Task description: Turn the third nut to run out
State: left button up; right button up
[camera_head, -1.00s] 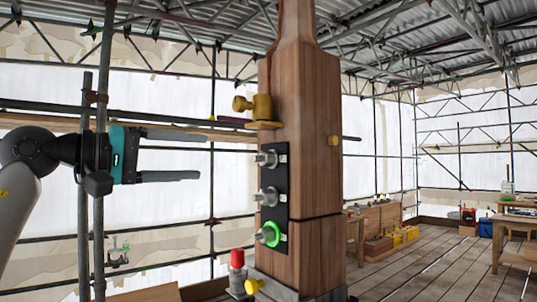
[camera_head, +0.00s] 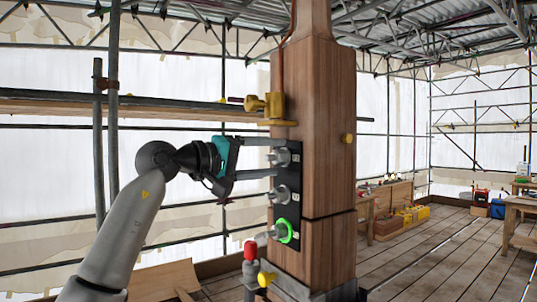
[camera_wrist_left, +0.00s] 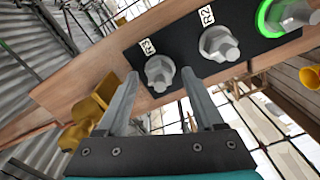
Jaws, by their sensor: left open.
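Three grey nuts sit in a column on a black plate (camera_head: 288,182) fixed to a wooden post (camera_head: 325,150). The top nut (camera_head: 282,157) shows in the left wrist view (camera_wrist_left: 159,72), beside a label that seems to read R3. The middle nut (camera_head: 280,194) is beside a label like R2 in the wrist view. The bottom nut (camera_head: 278,233) has a glowing green ring (camera_head: 287,231). My left gripper (camera_head: 273,157) is open, its fingertips on either side of the top nut; I cannot tell whether they touch it. My right gripper is out of view.
A yellow fitting (camera_head: 272,104) on a ledge juts from the post just above my left gripper. A red-capped post (camera_head: 251,250) and a yellow knob (camera_head: 266,278) stand below. Scaffold poles (camera_head: 112,110) rise on the left.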

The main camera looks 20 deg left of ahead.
pick_arm(q)
grip_shut()
dwell(0.6)
